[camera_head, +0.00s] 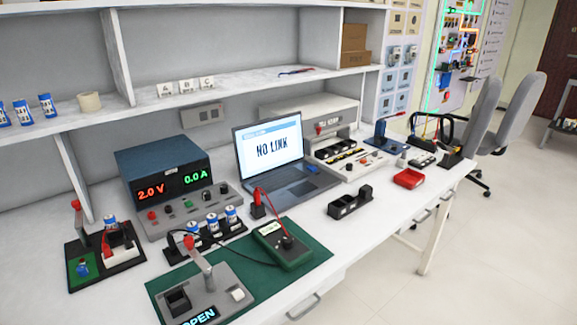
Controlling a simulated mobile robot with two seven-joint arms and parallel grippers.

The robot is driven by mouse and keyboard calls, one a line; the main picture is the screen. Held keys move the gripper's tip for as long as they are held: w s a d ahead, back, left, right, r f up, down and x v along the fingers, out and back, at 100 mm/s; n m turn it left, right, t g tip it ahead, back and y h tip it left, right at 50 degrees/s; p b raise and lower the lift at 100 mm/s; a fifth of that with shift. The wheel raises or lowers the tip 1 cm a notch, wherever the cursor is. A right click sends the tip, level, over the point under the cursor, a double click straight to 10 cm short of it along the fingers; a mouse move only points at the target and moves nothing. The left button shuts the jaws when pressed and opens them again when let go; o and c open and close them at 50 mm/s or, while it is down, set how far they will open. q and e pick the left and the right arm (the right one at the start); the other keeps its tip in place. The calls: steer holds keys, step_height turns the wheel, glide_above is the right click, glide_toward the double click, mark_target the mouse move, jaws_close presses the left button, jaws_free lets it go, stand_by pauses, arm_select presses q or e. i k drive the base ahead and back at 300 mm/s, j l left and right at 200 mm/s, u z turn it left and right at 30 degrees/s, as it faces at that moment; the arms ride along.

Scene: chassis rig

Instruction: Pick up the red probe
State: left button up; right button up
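A green handheld meter (284,248) lies on the dark green mat (318,258) at the front of the bench. A thin red lead (276,210) arcs from the meter up to a small red-topped piece (257,196), which appears to be the red probe. The probe's tip is hidden, and the piece is too small to make out fully. Neither of my grippers shows in this view.
A grey fixture (203,292) with a red-tipped lever and "OPEN" display stands front left. A black holder (349,201) and red tray (408,179) stand right. Bare white bench (375,225) lies front right.

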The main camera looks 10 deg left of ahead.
mark_target(256, 192)
steer(key=i+u, duration=0.15)
steer(key=u, duration=0.2)
steer(key=i+l+u, duration=0.1)
steer(key=u, duration=0.3)
steer(key=i, duration=0.1)
